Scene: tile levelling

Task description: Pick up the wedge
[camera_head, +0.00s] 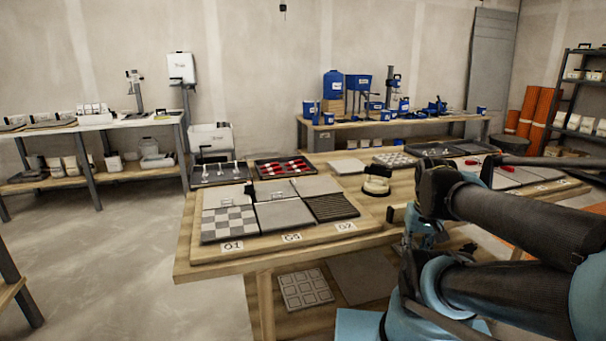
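Several small red pieces, which look like the wedges (283,166), lie in a black tray at the back left of the wooden worktable (215,265). They are too small to make out singly. More red shows at the right near my arm, partly hidden by it. A black tray with white upright clips (220,171) stands to the left of the red pieces. My gripper (408,218) seems to be the small dark and blue part below my arm's joint, over the table's front right area, apart from the red pieces. Its fingers are not clear, and I see nothing held.
A board with grey tiles (285,215) and labels fills the table's front left. More tiles (394,159) lie behind. A back bench (350,125) holds blue containers; a shelf (575,115) stands far right.

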